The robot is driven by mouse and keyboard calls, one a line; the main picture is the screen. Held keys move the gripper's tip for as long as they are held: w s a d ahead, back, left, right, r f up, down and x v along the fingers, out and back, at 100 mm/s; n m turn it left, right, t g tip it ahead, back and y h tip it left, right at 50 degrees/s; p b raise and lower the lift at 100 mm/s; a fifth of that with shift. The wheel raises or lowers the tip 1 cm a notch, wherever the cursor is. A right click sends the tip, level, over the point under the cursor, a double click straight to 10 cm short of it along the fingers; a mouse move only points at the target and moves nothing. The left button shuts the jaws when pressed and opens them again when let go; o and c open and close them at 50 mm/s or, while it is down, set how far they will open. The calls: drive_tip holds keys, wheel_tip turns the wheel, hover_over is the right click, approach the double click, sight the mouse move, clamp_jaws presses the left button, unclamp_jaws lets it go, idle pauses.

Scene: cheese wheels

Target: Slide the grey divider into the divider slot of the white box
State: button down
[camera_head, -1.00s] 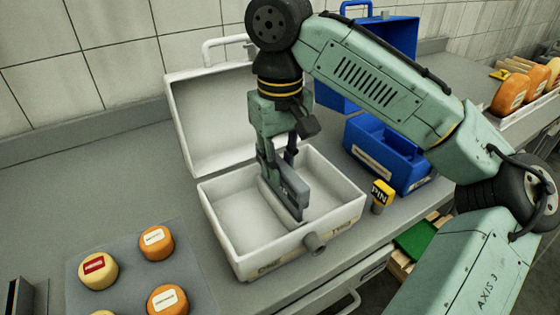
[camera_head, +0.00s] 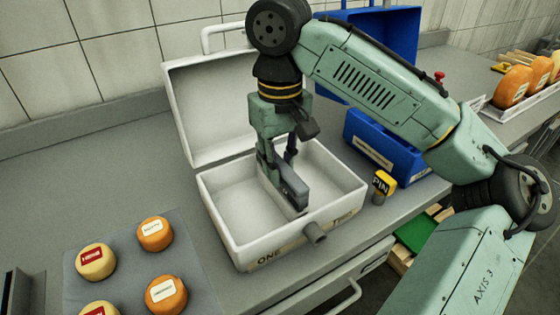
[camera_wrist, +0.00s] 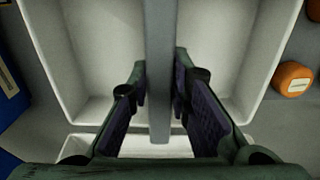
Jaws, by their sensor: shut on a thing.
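The white box (camera_head: 222,212) stands on the counter with its lid (camera_head: 212,115) raised at the back. My gripper (camera_head: 280,160) points down inside the box and is shut on the grey divider (camera_head: 293,188). In the wrist view the divider (camera_wrist: 160,50) runs lengthwise between my fingers (camera_wrist: 160,95), with box floor visible on both sides of it. The divider stands upright near the middle of the box. Its lower edge and the divider slot are hidden, so I cannot tell how deep it sits.
Cheese wheels (camera_head: 155,234) lie on a grey mat (camera_head: 195,265) at the left. Orange wheels (camera_head: 510,88) sit in a tray at far right.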

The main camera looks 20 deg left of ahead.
drive_tip(key=shift+f+b, duration=0.3)
drive_tip(key=shift+f, duration=0.25)
drive_tip(key=c, duration=1.4)
unclamp_jaws()
wheel_tip(320, 180, up, 12)
